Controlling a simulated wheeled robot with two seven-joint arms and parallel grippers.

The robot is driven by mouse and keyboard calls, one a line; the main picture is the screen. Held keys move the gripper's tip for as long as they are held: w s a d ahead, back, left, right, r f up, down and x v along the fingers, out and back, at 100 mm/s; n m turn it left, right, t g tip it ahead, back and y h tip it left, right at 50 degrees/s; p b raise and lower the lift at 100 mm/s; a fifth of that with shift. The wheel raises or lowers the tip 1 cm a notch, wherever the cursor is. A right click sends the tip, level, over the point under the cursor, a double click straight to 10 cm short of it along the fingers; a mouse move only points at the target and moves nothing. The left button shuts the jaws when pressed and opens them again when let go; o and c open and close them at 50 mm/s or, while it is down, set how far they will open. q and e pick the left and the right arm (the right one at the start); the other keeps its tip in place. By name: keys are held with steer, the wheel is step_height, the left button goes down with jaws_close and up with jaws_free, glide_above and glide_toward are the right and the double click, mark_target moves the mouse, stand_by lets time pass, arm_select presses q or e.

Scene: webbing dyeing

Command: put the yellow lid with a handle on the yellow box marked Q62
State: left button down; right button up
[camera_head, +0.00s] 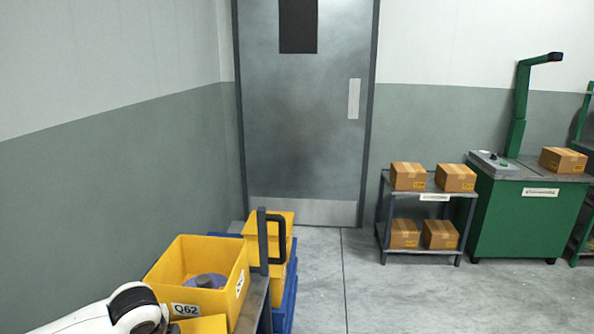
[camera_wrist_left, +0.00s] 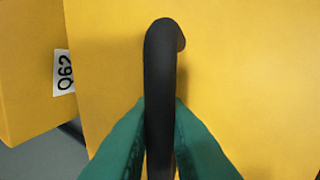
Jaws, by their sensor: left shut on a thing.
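The yellow box marked Q62 (camera_head: 205,310) stands open at the lower left of the head view, with a purple-grey round thing (camera_head: 207,281) inside. Its labelled side (camera_wrist_left: 25,75) shows at the left of the left wrist view. My left gripper (camera_wrist_left: 160,125) is shut on the black handle (camera_wrist_left: 161,55) of the yellow lid (camera_wrist_left: 255,80), which fills most of that view. In the head view a yellow flat piece (camera_head: 203,325), likely the lid, shows in front of the box by my left arm. The left fingers are hidden there. My right gripper is not in view.
More yellow boxes (camera_head: 268,222) stand on blue crates (camera_head: 288,300) behind the Q62 box. A dark upright with a handle (camera_head: 263,240) rises beside it. The wall is close on the left. A shelf with cartons (camera_head: 428,189) stands at the right; floor between is clear.

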arm_select(q)
steer(key=s+d+n, duration=0.1)
steer(key=d+n, duration=0.1)
steer(key=s+d+r+n+y, duration=0.1)
steer(key=s+d, duration=0.1)
steer(key=s+d+n, duration=0.1)
steer(key=d+n, duration=0.1)
steer(key=shift+s+r+n+g, duration=0.3)
steer(key=shift+r+g, duration=0.05)
steer(key=shift+g, duration=0.05)
steer(key=s+d+r+n+g+y, duration=0.1)
steer(key=s+r+n+g, duration=0.1)
steer(key=s+n, duration=0.6)
steer(key=shift+d+n+p, duration=0.35)
steer(key=shift+n+p, duration=0.05)
steer(key=shift+n, duration=0.2)
